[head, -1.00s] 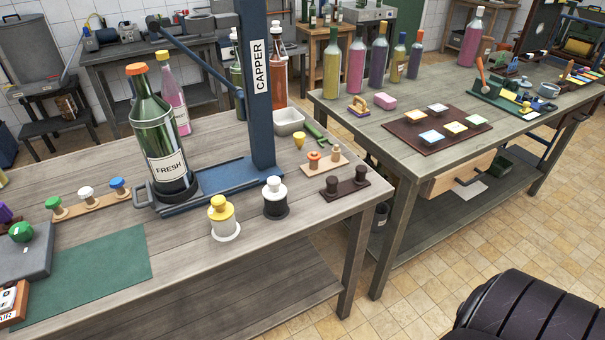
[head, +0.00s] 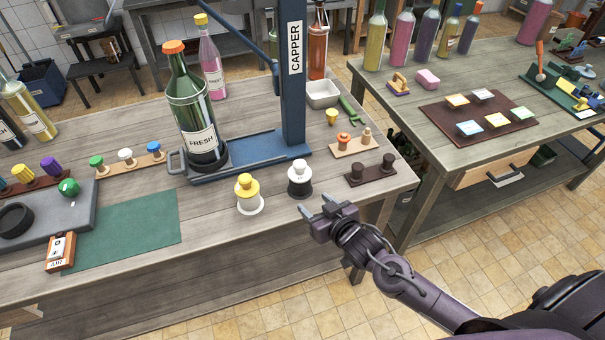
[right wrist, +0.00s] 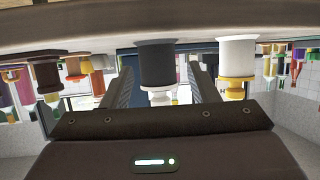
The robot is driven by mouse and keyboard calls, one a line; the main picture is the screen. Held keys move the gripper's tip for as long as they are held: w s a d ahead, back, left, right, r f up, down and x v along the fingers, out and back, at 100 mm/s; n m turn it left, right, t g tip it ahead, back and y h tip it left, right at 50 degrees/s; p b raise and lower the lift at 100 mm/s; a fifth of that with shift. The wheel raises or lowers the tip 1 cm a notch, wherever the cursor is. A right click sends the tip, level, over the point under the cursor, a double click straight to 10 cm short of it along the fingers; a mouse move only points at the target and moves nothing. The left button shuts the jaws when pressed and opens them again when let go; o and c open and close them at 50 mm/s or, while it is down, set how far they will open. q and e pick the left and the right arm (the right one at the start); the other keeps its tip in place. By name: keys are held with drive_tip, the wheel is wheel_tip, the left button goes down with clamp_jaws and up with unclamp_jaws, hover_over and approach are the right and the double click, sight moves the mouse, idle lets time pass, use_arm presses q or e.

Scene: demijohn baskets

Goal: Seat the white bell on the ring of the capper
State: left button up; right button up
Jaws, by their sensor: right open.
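Two knobbed bells stand upright on the wooden table. One has a white knob and top over a black lower part (head: 300,181). The other has a yellow knob and top over a white lower part (head: 249,197). Both also show upside down in the right wrist view, the black-bodied one (right wrist: 155,64) between my fingers' lines and the white-bodied one (right wrist: 237,60) to its right. The blue capper (head: 292,90) stands behind; its ring is not clearly seen. My right gripper (head: 317,206) is open and empty, just in front of the white-topped bell. My left gripper is out of view.
A green bottle marked FRESH (head: 193,115) stands on the capper base. A dark two-peg holder (head: 370,170) and a light peg holder (head: 352,144) are right of the bells. A green mat (head: 130,230) lies left. Table is clear between mat and bells.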

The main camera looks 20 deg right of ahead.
sight(304, 167)
drive_tip(key=w+r+t+y, duration=0.1)
drive_tip(key=d+r+n+t+y, duration=0.1)
drive_tip(key=r, duration=0.1)
drive_tip(key=w+r+n+y, duration=0.1)
drive_tip(key=shift+w+d+r+t+y+p, duration=0.2)
drive_tip(key=shift+w+d+t+y+p, duration=0.1)
drive_tip(key=shift+d+t+y, duration=0.1)
drive_tip(key=shift+d+r+y, duration=0.1)
drive_tip(key=shift+r+y, duration=0.15)
drive_tip(key=shift+y, duration=0.05)
drive_tip(key=shift+w+r, duration=0.15)
drive_tip(key=shift+w, duration=0.05)
drive_tip(key=shift+w+a+r, duration=0.1)
drive_tip(key=shift+w+a, duration=0.1)
drive_tip(key=shift+w, duration=0.1)
drive_tip(key=p+x, duration=0.1)
drive_tip(key=x, duration=0.1)
drive_tip(key=p+x, duration=0.1)
drive_tip(key=x, duration=0.1)
drive_tip(key=p+x, duration=0.1)
drive_tip(key=x, duration=0.1)
drive_tip(key=shift+a+r, duration=0.1)
drive_tip(key=shift+r, duration=0.2)
drive_tip(key=shift+w+a+f, duration=0.15)
drive_tip(key=shift+w+a, duration=0.05)
drive_tip(key=shift+w, duration=0.15)
drive_tip(key=shift+n, duration=0.3)
clamp_jaws()
